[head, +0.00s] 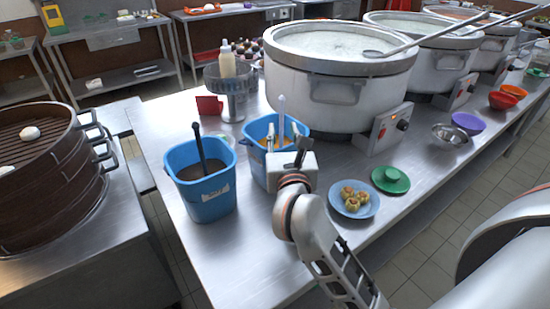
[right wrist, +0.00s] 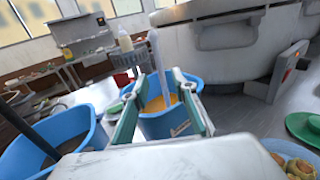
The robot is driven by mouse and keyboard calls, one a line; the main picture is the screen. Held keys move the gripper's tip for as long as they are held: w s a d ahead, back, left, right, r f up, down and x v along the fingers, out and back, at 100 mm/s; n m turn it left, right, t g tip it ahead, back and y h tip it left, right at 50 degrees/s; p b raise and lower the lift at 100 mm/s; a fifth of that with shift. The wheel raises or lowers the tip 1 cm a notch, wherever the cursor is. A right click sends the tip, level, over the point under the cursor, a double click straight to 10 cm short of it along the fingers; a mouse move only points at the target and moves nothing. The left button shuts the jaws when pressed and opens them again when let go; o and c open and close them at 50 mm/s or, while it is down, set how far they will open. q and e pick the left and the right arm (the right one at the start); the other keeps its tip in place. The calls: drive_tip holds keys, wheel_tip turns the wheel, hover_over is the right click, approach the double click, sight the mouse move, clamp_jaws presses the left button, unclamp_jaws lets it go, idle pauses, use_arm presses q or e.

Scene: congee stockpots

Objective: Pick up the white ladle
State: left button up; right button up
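The white ladle (head: 282,108) stands in the right blue bucket (head: 258,128), its pale handle rising above the rim. Its lower end is hidden in the orange contents. In the right wrist view the white ladle (right wrist: 158,65) stands between and beyond the two finger lines. My right gripper (head: 284,136) is over the near side of that bucket, its fingers pointing toward the ladle. In the right wrist view my right gripper (right wrist: 160,108) has its fingers spread wide, with nothing gripped between them. My left gripper is not in view.
The left blue bucket (head: 202,190) holds a black-handled ladle (head: 199,146). A large stockpot (head: 335,85) stands close behind. A blue plate of dumplings (head: 354,200) and a green lid (head: 390,180) lie to the right. The counter's front left is clear.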

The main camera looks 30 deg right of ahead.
sight(282, 123)
drive_tip(key=x, duration=0.6)
drive_tip(key=shift+s+f, duration=0.1)
drive_tip(key=shift+f, duration=0.15)
clamp_jaws()
